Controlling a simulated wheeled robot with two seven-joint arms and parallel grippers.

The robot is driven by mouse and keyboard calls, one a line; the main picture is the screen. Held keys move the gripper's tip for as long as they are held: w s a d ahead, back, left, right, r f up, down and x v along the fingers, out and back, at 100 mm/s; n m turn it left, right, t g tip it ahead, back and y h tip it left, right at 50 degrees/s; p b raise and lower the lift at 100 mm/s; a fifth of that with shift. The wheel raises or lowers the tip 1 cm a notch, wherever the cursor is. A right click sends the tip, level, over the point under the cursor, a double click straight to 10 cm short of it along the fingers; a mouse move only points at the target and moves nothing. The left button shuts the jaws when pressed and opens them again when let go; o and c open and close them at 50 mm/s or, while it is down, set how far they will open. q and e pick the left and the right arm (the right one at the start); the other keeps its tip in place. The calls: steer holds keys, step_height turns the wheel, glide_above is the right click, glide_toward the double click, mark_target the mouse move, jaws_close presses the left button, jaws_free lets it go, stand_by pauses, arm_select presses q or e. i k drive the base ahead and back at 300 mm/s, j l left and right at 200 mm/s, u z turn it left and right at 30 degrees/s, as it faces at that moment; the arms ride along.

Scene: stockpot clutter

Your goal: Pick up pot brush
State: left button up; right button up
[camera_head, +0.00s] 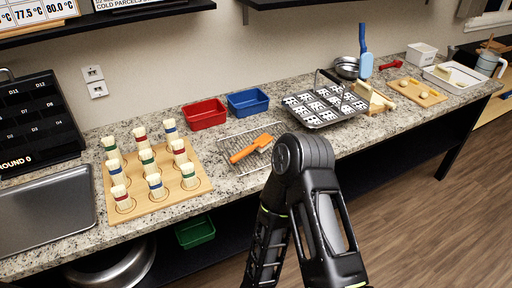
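An orange brush (251,148) lies at a slant on a wire rack (236,144) on the counter, its handle toward the upper right. A blue brush-like tool (364,62) stands upright beside a metal pot (346,68) farther right. I cannot tell from this view which of the two is the pot brush. A black arm of mine rises from the bottom centre, its bent joint just right of the wire rack. No gripper fingers show in this view.
A wooden board (141,203) with several striped bristle pieces stands left of the rack. Red (205,114) and blue (248,102) bins sit behind it. A muffin-like tray (326,106) with patterned cards lies right. A cutting board (416,92) is farther right.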

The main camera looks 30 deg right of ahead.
mark_target(263, 142)
steer(key=l+z, duration=0.1)
steer(key=l, duration=0.35)
steer(key=i+l+z, duration=0.15)
steer(key=l, duration=0.25)
steer(key=l+z, duration=0.1)
steer(key=l, duration=0.35)
steer(key=i+l+z, duration=0.1)
steer(key=l, duration=0.3)
steer(key=i+l+z, duration=0.1)
steer(key=l, duration=0.3)
steer(key=i+l+z, duration=0.15)
steer(key=l, duration=0.25)
steer(key=i, duration=0.05)
